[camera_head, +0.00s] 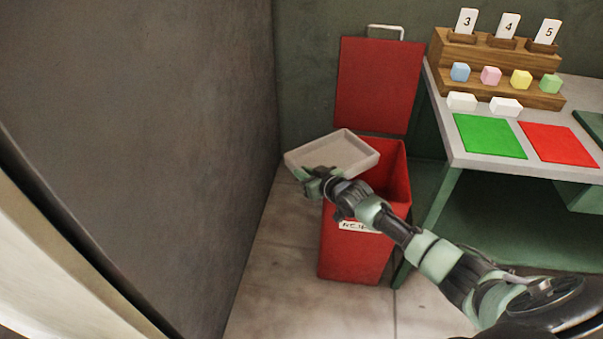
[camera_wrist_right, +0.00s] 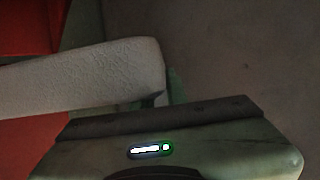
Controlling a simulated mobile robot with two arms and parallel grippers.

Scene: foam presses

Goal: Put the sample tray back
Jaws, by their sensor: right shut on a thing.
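The sample tray (camera_head: 345,150) is a shallow, pale grey, rectangular tray with a raised rim and looks empty. My right gripper (camera_head: 308,175) is shut on its near left edge and holds it over the left side of the open red bin (camera_head: 362,245). The tray is tilted in the picture and covers part of the bin's opening. In the right wrist view the tray's pale wall (camera_wrist_right: 85,78) runs into the jaws, with red surfaces behind it. My left gripper is in neither view.
The bin's red lid (camera_head: 378,85) stands raised at the back. To the right, a table (camera_head: 485,163) bears a green mat (camera_head: 490,136), a red mat (camera_head: 560,147) and a wooden rack (camera_head: 490,60) with coloured blocks and number cards. A dark wall (camera_head: 150,130) closes the left side.

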